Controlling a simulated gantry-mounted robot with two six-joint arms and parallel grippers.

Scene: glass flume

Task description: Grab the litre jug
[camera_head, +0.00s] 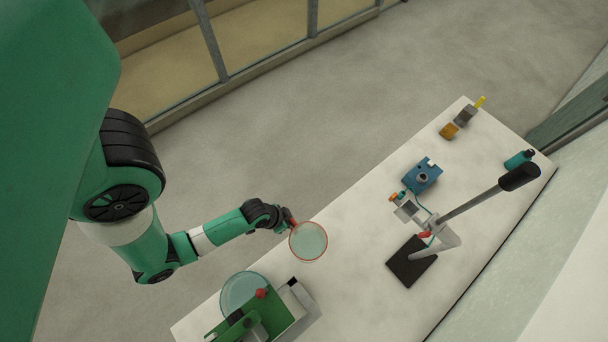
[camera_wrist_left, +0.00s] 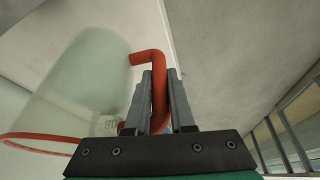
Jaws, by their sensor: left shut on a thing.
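The litre jug (camera_head: 308,243) is a clear, pale green-tinted vessel with a red rim and a red handle. In the head view it is seen from above at the table's near-left edge. In the left wrist view its body (camera_wrist_left: 88,85) fills the left side, and its red handle (camera_wrist_left: 160,62) runs between my fingers. My left gripper (camera_head: 289,222) is shut on that handle; its fingers (camera_wrist_left: 158,95) stand on either side of it. Whether the jug touches the table cannot be told. My right gripper is not in view.
A green apparatus (camera_head: 285,308) with a round glass vessel (camera_head: 240,290) stands close below the jug. A dark-based stand with a lever (camera_head: 412,262), a blue block (camera_head: 422,175) and small items lie farther right on the white table (camera_head: 350,225). The table's middle is clear.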

